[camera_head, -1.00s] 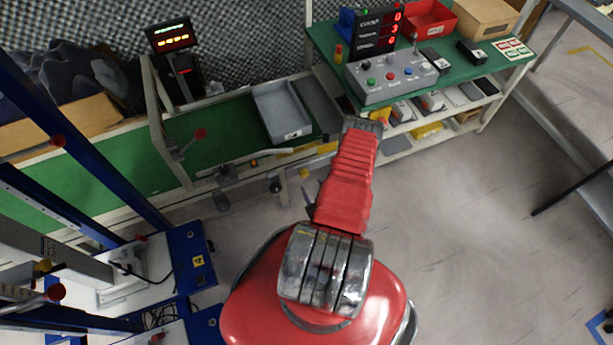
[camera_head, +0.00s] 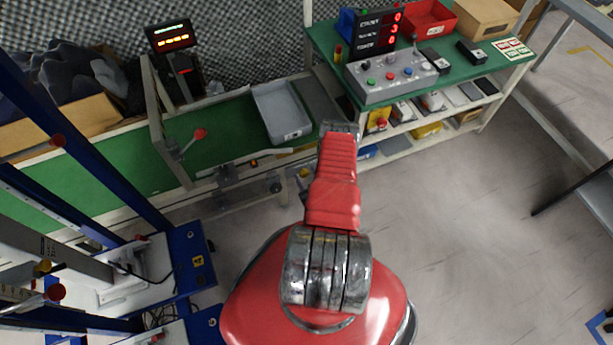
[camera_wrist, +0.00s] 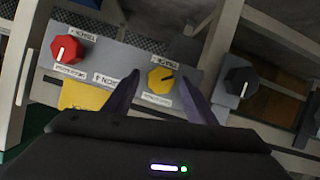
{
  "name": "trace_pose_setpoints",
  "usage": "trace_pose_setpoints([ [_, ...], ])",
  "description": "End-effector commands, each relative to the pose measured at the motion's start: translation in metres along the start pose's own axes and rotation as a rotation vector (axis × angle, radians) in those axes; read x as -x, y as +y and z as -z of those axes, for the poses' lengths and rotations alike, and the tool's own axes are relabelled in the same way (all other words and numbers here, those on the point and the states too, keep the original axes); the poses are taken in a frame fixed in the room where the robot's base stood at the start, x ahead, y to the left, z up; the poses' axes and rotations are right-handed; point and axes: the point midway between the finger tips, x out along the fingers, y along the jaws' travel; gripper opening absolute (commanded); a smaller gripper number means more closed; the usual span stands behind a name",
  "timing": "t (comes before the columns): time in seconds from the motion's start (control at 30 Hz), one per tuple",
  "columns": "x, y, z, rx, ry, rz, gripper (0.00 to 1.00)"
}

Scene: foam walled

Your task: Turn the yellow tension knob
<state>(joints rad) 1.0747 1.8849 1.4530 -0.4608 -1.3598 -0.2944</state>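In the wrist view the yellow knob (camera_wrist: 160,80) sits on a pale grey panel (camera_wrist: 100,60) with small printed labels. My gripper (camera_wrist: 157,74) is open, with one dark finger in view on each side of the yellow knob. Nothing shows between the fingers except the knob and panel behind, and I cannot tell whether they touch the knob. In the head view my red arm reaches toward the bench edge, and my gripper's fingers are hidden.
A red knob (camera_wrist: 68,48) is left of the yellow one, and a black knob (camera_wrist: 240,80) is to its right. The head view shows a green conveyor (camera_head: 130,168), a grey tray (camera_head: 282,112) and a button box (camera_head: 390,76).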

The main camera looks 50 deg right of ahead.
Motion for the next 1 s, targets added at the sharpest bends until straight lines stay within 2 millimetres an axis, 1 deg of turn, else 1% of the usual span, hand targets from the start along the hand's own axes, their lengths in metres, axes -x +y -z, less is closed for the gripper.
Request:
trace_pose_setpoints([
  [0.03,0.0001,0.0000,0.0001,0.000,0.000,0.000,0.48],
  [0.07,0.0001,0.0000,0.0000,0.000,0.000,0.000,0.46],
  [0.57,0.0002,0.0001,0.0002,0.000,0.000,0.000,0.11],
  [0.6,-0.0020,0.0041,0.0005,0.000,0.001,-0.001,0.10],
  [0.83,-0.0003,0.0015,0.0006,-0.014,0.001,0.003,0.10],
  [1.0,-0.0002,0.0021,0.0005,-0.056,0.003,0.020,0.10],
])
